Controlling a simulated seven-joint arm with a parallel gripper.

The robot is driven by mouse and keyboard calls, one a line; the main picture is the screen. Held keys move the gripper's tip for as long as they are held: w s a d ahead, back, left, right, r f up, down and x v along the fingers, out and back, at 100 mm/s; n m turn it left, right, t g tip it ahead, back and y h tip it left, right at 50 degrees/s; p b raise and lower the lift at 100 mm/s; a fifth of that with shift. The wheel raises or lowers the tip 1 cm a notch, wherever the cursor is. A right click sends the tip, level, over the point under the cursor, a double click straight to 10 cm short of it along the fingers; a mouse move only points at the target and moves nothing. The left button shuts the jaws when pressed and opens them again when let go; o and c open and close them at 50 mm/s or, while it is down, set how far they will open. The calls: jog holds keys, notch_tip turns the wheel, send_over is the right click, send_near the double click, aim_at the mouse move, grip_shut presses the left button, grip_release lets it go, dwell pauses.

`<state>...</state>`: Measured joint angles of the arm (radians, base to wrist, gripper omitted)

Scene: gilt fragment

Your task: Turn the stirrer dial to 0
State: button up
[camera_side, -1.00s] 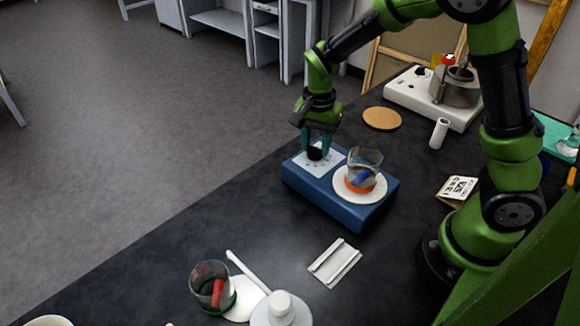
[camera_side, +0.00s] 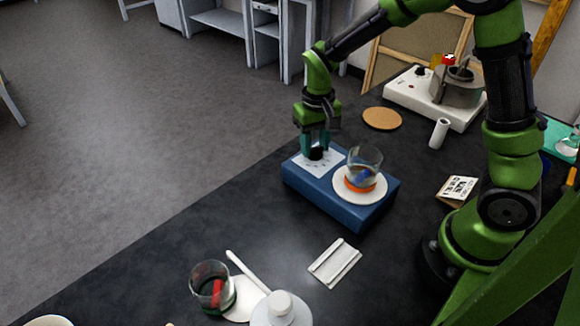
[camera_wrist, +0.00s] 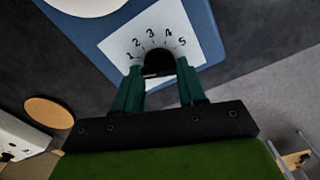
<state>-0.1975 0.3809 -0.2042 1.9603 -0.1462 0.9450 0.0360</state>
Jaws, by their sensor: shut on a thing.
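The stirrer (camera_side: 340,197) is a blue box on the black bench in the side view. A white dial plate (camera_side: 318,162) lies on its left part. The black stirrer dial (camera_side: 316,153) stands on that plate. In the wrist view the dial (camera_wrist: 158,66) is between the two teal fingers of my gripper (camera_wrist: 160,88), which is shut on it. The numbers 1 to 5 show on the dial plate (camera_wrist: 180,22) around the dial's far side. The 0 and the dial's pointer cannot be made out. My gripper (camera_side: 316,147) points down from above in the side view.
A glass beaker (camera_side: 364,165) with blue and orange contents stands on the stirrer's white round plate (camera_side: 348,197). A cork disc (camera_side: 382,118), a white device (camera_side: 410,92), a white tray (camera_side: 335,262) and a second beaker (camera_side: 200,284) stand around it.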

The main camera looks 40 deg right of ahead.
aim_at(315, 147)
jog(key=shift+n, duration=0.6)
jog(key=o, duration=1.1)
jog(key=shift+c, duration=0.2)
jog(key=shift+r, duration=0.1)
notch_tip(315, 147, up, 17)
jog(key=s+a+m+t+y, duration=0.1)
jog(key=s+t, duration=0.6)
jog(key=s, duration=0.7)
jog(key=shift+s+a+y, duration=0.35)
jog(key=shift+a+y, duration=0.15)
jog(key=shift+a, duration=0.2)
